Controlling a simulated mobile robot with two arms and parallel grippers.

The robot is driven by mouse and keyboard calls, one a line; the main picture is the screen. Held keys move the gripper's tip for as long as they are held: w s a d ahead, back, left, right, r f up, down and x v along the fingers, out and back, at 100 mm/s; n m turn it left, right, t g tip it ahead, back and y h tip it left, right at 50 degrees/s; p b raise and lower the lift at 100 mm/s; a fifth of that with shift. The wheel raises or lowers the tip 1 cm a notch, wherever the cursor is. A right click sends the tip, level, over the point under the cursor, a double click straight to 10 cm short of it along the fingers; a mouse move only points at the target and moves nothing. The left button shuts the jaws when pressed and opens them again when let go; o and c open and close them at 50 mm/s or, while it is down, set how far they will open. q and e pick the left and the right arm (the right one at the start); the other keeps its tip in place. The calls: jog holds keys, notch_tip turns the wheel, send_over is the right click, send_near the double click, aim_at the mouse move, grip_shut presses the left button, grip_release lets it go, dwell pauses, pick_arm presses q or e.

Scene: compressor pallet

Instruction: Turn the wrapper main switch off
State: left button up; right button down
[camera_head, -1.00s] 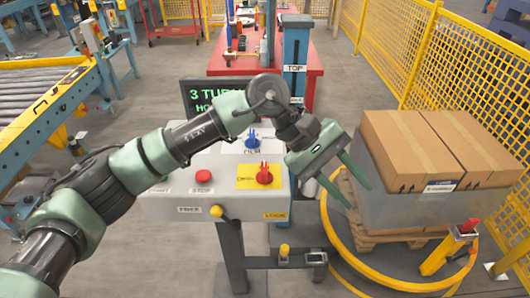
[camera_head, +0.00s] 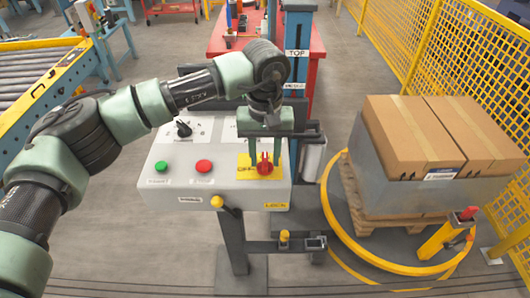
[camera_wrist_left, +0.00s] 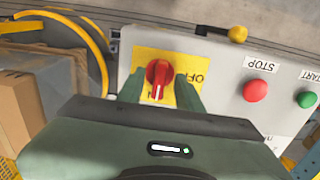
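The wrapper main switch is a red rotary knob (camera_head: 265,167) on a yellow plate (camera_head: 246,174) at the right of the grey control box (camera_head: 225,193). My left gripper (camera_head: 265,152) hangs over it from the far side, fingers pointing down. In the left wrist view, the open fingers (camera_wrist_left: 159,90) stand on either side of the red knob (camera_wrist_left: 159,73), with gaps visible. The knob's white mark runs roughly along the finger direction. "OFF" reads upside down on the plate's right side; the other label is partly hidden. My right gripper is not in view.
A green button (camera_head: 161,167) and red STOP button (camera_head: 204,167) sit left of the switch. A black selector (camera_head: 183,129) is behind them. A yellow-knobbed lever (camera_head: 217,201) sticks out in front. Boxes (camera_head: 410,135) stand on a pallet inside a yellow ring at right.

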pick_arm(q)
jog(key=shift+f, duration=0.15)
grip_shut()
